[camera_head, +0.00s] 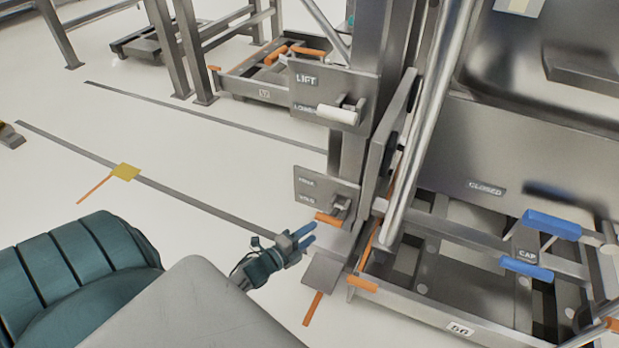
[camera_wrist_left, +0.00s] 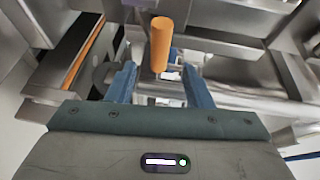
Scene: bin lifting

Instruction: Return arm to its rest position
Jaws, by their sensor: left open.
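My left gripper (camera_head: 302,240) is in the middle of the head view, blue fingers pointing at the steel post's lower lever panel (camera_head: 322,192). In the left wrist view its two blue fingers (camera_wrist_left: 160,88) are spread apart. An orange handle (camera_wrist_left: 160,44) shows between and just beyond them, and nothing is gripped. In the head view an orange handle (camera_head: 328,219) sits close to the fingertips; whether they touch is unclear. The upper panel, marked LIFT (camera_head: 305,88), carries a white handle (camera_head: 337,114). My right gripper is not in view.
A steel bin (camera_head: 500,180) marked CLOSED fills the right, above a frame (camera_head: 470,318) with blue bars (camera_head: 552,224). A diagonal steel tube (camera_head: 428,130) runs beside the post. A second low frame (camera_head: 262,84) stands behind. The pale floor (camera_head: 200,210) at left is mostly clear.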

